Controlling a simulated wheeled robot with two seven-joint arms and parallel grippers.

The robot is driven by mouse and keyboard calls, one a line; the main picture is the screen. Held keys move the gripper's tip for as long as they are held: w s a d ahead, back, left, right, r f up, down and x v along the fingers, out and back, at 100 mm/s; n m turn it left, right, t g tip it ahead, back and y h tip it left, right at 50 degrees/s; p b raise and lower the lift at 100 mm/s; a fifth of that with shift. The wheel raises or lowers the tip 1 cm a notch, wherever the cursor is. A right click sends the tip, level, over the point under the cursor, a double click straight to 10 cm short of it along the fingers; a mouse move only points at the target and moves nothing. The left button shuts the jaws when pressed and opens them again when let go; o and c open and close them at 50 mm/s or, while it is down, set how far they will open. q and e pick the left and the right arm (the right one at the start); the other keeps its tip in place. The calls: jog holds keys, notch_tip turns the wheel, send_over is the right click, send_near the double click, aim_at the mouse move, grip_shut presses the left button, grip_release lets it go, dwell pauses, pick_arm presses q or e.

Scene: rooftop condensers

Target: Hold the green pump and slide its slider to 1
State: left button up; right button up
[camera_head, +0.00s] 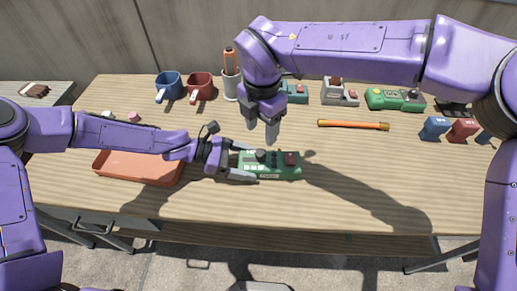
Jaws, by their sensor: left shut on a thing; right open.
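The green pump (270,174) is a small green box on the wooden table in front of me. It has a dark red block on its right top and dark parts along its top. My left gripper (236,165) is shut on its left end, with fingers on the near and far sides. My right gripper (261,130) is open and points down, just above and behind the pump, apart from it. The slider and its marks are too small to make out.
An orange tray (140,168) lies left of the pump, under my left arm. Other devices, including another green one (394,99), line the back. An orange stick (353,125) lies behind right. The front right is clear.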

aim_at(261, 152)
notch_tip(261, 152, down, 8)
